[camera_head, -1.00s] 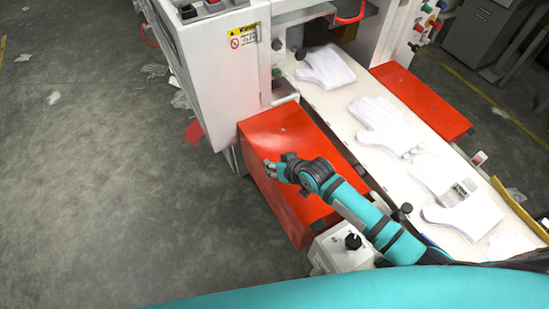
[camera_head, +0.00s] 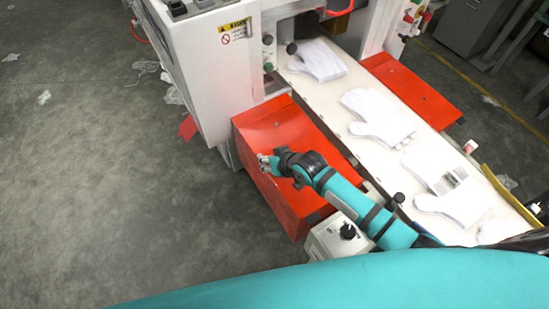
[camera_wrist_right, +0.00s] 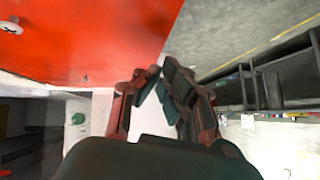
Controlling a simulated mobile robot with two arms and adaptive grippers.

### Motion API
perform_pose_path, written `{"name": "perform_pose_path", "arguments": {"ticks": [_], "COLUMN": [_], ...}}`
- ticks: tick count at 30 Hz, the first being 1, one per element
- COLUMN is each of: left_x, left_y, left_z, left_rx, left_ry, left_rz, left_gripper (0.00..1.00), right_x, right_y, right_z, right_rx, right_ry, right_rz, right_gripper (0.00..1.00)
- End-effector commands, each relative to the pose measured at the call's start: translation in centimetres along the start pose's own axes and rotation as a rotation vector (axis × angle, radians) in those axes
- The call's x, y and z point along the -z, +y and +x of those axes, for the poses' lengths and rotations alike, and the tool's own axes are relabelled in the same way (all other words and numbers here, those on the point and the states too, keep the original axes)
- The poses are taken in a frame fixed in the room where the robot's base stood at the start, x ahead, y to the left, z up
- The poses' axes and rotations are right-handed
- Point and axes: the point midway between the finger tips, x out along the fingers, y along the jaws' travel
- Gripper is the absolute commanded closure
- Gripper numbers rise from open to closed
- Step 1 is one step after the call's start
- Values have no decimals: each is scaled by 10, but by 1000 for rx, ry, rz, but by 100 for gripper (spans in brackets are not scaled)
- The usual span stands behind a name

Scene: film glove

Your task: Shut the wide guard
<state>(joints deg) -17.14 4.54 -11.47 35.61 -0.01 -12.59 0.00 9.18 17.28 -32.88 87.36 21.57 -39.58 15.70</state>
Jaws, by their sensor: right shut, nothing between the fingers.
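A red guard (camera_head: 285,128) is on the near side of the machine, beside the conveyor. It has a top face and a long side face toward the floor. A second red guard (camera_head: 415,88) is on the conveyor's far side. I cannot tell from the frames which is the wide one, or how far the near one stands open. My right gripper (camera_head: 264,163) is shut and empty at the near guard's outer side. Its fingers (camera_wrist_right: 156,72) show in the right wrist view close to a red panel (camera_wrist_right: 85,35); contact is unclear. My left gripper is not in view.
The white conveyor (camera_head: 335,105) carries several white gloves (camera_head: 378,118). A white machine cabinet (camera_head: 200,70) with a warning label stands behind the near guard. A grey box with a black knob (camera_head: 340,236) is near my arm. The floor (camera_head: 110,190) on the left is mostly clear.

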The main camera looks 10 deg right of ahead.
Motion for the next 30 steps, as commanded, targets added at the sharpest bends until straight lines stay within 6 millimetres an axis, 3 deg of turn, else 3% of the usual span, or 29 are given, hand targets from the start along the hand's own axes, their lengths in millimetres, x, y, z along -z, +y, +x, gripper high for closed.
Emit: {"name": "perform_pose_path", "arguments": {"ticks": [1, 4, 6, 18, 30], "left_x": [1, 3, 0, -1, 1], "left_y": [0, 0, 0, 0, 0], "left_z": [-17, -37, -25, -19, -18], "left_rx": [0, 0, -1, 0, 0], "left_ry": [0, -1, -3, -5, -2], "left_rz": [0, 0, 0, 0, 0], "left_gripper": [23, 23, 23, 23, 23], "right_x": [13, 28, 18, 18, 18], "right_y": [-3, -6, -6, -17, -20], "right_z": [-11, -23, -31, -102, -114], "right_rx": [0, -1, 0, -1, -1], "right_ry": [1, 1, 1, 1, 0], "right_rz": [1, 2, 0, 1, 2], "right_gripper": [100, 100, 100, 100, 100]}}
